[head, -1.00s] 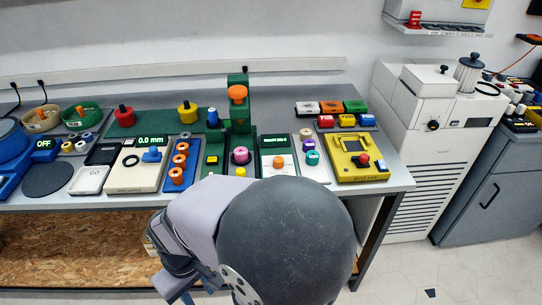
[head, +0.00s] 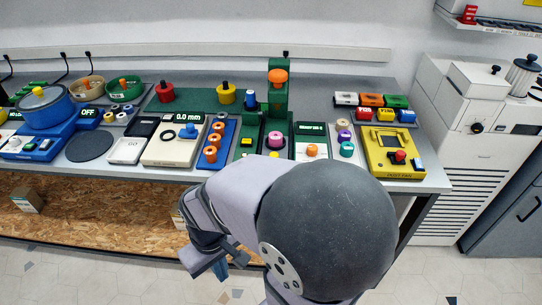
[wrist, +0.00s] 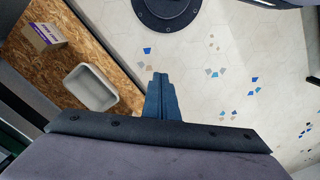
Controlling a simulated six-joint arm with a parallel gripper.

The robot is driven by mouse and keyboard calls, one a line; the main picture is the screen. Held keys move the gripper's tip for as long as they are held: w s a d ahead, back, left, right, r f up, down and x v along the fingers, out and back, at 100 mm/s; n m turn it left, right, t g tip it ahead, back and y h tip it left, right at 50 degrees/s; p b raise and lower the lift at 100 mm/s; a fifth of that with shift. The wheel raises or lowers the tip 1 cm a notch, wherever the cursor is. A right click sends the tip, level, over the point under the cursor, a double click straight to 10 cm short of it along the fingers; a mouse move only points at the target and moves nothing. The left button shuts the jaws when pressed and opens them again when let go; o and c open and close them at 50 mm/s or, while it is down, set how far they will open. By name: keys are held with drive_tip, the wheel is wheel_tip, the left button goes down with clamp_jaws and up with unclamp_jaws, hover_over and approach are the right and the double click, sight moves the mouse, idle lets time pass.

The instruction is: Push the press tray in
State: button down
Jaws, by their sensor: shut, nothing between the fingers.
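A green press (head: 278,100) with an orange knob on top stands at the back of the bench, right of centre. A pink round piece (head: 276,140) sits at its base, at its front. I cannot clearly make out the press tray or how far out it is. My gripper (head: 221,271) hangs low in front of the bench, below the bench top and well away from the press. Its blue fingers (wrist: 161,80) are shut together with nothing between them, pointing over the floor. My arm covers part of the bench front.
Beside the press stand a cream gauge unit (head: 172,150), a blue rack with orange rings (head: 212,145) and a yellow device (head: 394,155). A white printer-like cabinet (head: 450,140) stands at right. A grey bin (wrist: 90,88) and carton (wrist: 45,38) sit on the wooden lower shelf.

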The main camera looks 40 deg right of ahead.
drive_tip(key=s+a+f+n+g+h, duration=0.1)
drive_tip(key=s+f+n+g+h, duration=0.4)
drive_tip(key=s+f, duration=0.35)
drive_tip(key=d+n+h, duration=0.3)
drive_tip(key=d+n, duration=0.3)
drive_tip(key=w+d+r+n+t+h, duration=0.4)
drive_tip(key=w+r+n+t, duration=0.1)
drive_tip(key=w+r, duration=0.35)
drive_tip(key=w+d+r+n+t+h, duration=0.3)
drive_tip(key=w+r+n+t+h, duration=0.3)
drive_tip(key=w, duration=0.4)
drive_tip(key=w+d+y+p, duration=0.1)
drive_tip(key=w+d, duration=0.3)
drive_tip(key=d, duration=0.9)
drive_tip(key=shift+w+d+m+g+p, duration=0.15)
drive_tip(key=shift+d+m+g+p, duration=0.15)
drive_tip(key=shift+p, duration=0.55)
drive_tip(key=shift+a, duration=0.1)
